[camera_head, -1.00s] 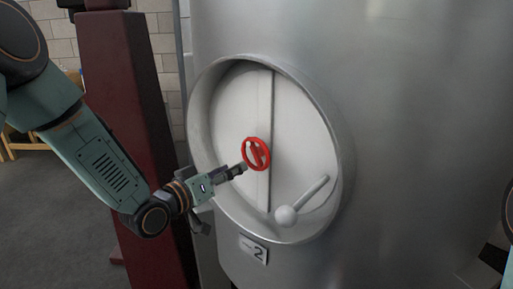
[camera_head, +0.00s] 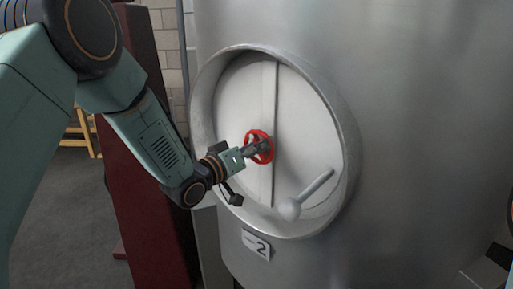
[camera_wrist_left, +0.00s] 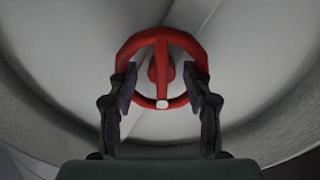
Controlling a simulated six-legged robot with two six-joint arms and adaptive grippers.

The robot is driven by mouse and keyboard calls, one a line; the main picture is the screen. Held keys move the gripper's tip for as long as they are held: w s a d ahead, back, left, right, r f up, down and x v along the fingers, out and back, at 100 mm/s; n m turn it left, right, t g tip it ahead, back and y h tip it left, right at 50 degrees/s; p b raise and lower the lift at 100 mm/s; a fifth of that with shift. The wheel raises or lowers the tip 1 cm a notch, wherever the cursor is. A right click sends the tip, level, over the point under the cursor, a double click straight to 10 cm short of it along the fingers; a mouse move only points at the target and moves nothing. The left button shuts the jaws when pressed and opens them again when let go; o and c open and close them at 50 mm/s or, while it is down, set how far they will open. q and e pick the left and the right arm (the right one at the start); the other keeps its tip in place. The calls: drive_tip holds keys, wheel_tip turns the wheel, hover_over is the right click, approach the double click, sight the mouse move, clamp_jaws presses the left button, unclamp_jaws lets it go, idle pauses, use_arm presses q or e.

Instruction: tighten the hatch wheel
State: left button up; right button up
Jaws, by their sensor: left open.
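The red hatch wheel (camera_head: 259,147) sits at the middle of the round pale hatch (camera_head: 235,105) on the steel tank. In the left wrist view the wheel (camera_wrist_left: 162,46) shows its rim, a crossbar and a small pale knob at its lower edge. My left gripper (camera_head: 262,147) is at the wheel in the head view and covers part of it. In the left wrist view my left gripper (camera_wrist_left: 160,85) is open, with one finger on each side of the wheel's lower part. I cannot tell whether the fingers touch the rim. My right gripper is not in view.
The raised steel collar (camera_head: 349,150) rings the hatch. A plate marked 2 (camera_head: 256,244) is below it. A dark red post (camera_head: 150,215) stands left, behind my arm.

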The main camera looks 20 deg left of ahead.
use_arm(q)
drive_tip(key=shift+w+f, duration=0.2)
drive_tip(key=shift+w, duration=0.1)
drive_tip(key=shift+c, duration=0.5)
drive_tip(key=shift+s+r, duration=0.15)
drive_tip(key=shift+s, duration=0.05)
drive_tip(key=c, duration=0.5)
clamp_jaws()
